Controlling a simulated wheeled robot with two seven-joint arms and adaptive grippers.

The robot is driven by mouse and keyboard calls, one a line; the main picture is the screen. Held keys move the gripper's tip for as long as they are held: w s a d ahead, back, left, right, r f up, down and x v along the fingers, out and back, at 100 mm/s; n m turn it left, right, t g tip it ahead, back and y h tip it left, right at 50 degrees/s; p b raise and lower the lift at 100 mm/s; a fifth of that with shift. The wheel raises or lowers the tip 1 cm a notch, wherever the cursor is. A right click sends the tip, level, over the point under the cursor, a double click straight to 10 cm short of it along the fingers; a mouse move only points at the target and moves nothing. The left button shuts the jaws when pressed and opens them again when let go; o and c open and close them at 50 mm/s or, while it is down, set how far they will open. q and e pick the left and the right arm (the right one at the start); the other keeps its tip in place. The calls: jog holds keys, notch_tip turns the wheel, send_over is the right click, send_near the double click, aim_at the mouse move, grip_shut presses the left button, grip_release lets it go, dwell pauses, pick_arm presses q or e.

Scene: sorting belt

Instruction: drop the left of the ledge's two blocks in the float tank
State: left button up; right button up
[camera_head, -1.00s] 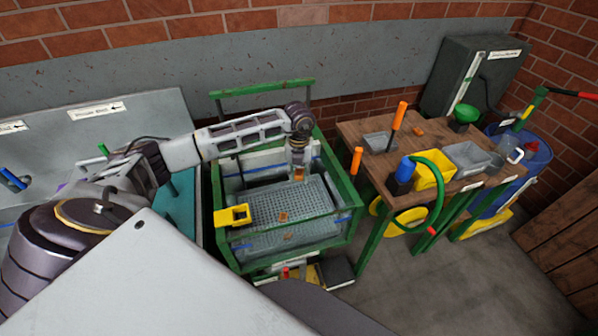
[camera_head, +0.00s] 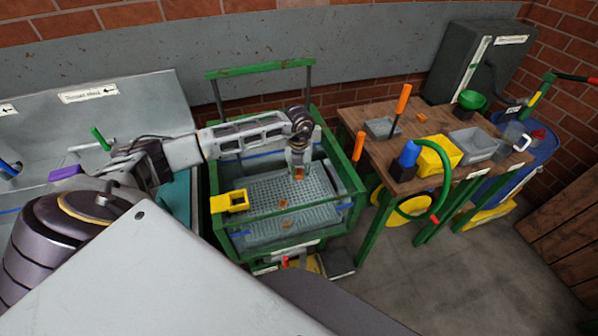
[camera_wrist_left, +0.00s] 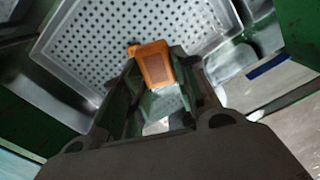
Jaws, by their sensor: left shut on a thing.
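The float tank appears to be the green-framed tank (camera_head: 357,205) in the middle of the head view, with a grey perforated tray (camera_head: 255,195) inside it. My left gripper (camera_head: 299,172) is over the back right part of the tray, pointing down. It is shut on a small orange-brown block (camera_head: 299,176); the block also shows between the fingertips in the left wrist view (camera_wrist_left: 155,66), above the tray. I cannot make out a separate ledge. My right gripper is not in view.
A yellow box (camera_head: 229,202) sits at the tank's left edge. A green bar (camera_head: 260,67) stands above its back. A wooden table (camera_head: 435,185) to the right carries a yellow bin (camera_head: 437,157), grey trays and upright orange handles.

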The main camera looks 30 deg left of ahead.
pick_arm(q)
jog(key=shift+f, duration=0.15)
jog(key=o, duration=0.9)
jog(key=shift+o, duration=0.2)
notch_tip(320, 180, up, 12)
dwell(0.5)
dwell(0.6)
